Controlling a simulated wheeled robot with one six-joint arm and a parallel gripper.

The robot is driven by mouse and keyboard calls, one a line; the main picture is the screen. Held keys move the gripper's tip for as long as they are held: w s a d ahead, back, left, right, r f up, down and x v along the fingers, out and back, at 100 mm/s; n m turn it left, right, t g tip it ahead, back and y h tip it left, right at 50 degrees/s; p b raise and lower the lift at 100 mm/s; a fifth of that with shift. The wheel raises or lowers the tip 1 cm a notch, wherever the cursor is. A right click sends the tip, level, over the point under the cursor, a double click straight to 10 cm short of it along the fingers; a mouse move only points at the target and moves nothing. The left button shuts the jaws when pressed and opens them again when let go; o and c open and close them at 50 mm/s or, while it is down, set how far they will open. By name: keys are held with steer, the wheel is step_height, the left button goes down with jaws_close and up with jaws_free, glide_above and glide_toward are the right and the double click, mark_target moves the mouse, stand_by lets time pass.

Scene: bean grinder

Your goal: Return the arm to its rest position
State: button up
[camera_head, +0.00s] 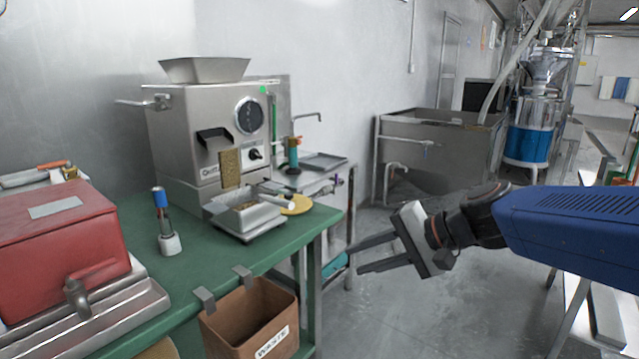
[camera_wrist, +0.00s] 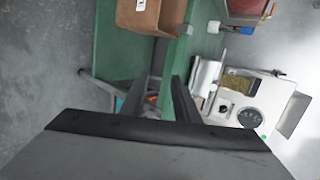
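My arm reaches in from the right in the head view, with its blue link and black wrist in front of the room. My gripper (camera_head: 352,258) is open and empty, its two dark fingers apart and pointing left. It hangs in the air over the floor, to the right of the green table (camera_head: 190,228) and touching nothing. In the wrist view the two fingers of my gripper (camera_wrist: 157,85) also show apart, with nothing between them. The green table (camera_wrist: 115,45) lies beyond them.
A steel grinder (camera_head: 175,130) stands on the table, with a metal tray (camera_head: 248,218) of brown grounds before it. A brown waste bin (camera_head: 225,325) hangs at the table's front edge. A red box (camera_head: 60,250) is at left. Bare floor (camera_head: 400,320) lies below my gripper.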

steer(key=s+d+f+n+h, duration=0.3)
steer(key=s+d+f+h, duration=0.2)
steer(key=s+d, duration=0.4)
steer(key=s+d+f+n+h, duration=0.3)
steer(key=s+d+f+h, duration=0.2)
steer(key=s+d, duration=0.3)
steer(key=d+f, duration=0.1)
steer(key=d, duration=0.1)
steer(key=shift+s+d+f, duration=0.2)
steer(key=shift+s+d, duration=0.15)
steer(key=shift+d, duration=0.05)
